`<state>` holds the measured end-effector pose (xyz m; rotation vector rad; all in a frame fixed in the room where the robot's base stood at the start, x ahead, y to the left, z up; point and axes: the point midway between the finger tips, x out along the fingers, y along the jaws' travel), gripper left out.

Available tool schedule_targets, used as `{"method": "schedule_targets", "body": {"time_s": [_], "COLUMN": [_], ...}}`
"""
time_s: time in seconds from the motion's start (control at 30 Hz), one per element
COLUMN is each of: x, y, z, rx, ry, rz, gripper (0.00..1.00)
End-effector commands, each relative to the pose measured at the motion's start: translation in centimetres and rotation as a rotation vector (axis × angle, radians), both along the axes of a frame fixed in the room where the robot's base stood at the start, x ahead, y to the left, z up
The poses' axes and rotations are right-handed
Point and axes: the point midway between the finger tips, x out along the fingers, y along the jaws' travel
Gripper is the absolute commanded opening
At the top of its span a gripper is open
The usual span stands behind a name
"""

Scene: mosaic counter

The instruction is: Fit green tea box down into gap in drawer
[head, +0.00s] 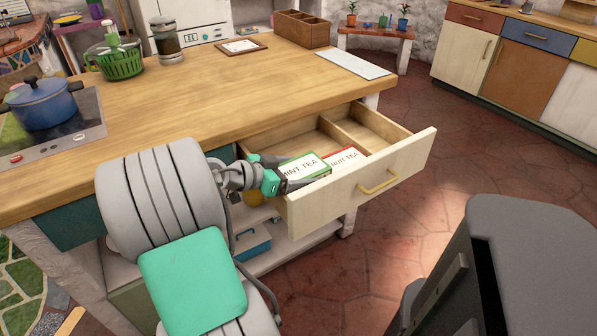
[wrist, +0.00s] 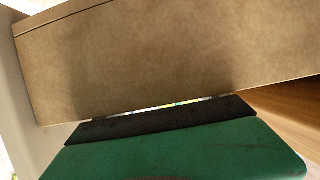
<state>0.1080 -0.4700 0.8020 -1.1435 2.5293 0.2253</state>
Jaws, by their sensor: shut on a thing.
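The green-edged mint tea box (head: 305,167) has a white top and sits at the left part of the open drawer (head: 345,198), its top near the level of the drawer's front. My gripper (head: 284,176) is shut on its left end. The red-edged fruit tea box (head: 347,158) is right beside it, on the right. The gap under the mint tea box is hidden, so I cannot tell whether it touches the drawer floor. In the wrist view, a plain brown surface fills the upper part, above my green and black gripper parts.
A wooden divider (head: 345,134) splits the drawer, and the compartment behind it looks empty. The wooden counter (head: 235,95) overhangs the drawer's back. A blue pot (head: 42,103) and a green basket (head: 121,64) stand on the left.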

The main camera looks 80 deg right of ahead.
Motion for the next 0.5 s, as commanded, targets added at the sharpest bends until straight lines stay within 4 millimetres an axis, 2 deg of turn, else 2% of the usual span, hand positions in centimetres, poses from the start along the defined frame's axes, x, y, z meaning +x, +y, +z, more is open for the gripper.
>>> {"method": "schedule_targets", "body": {"time_s": [0.03,0.23,0.5], "x": [0.01,0.00,0.24], "y": [0.01,0.02,0.24], "z": [-0.08,-0.11,-0.03], "rx": [0.001,0.002,0.003], "ry": [-0.001,-0.001,-0.001], "rz": [0.000,0.000,0.002], "gripper": [0.84,1.00,1.00]}}
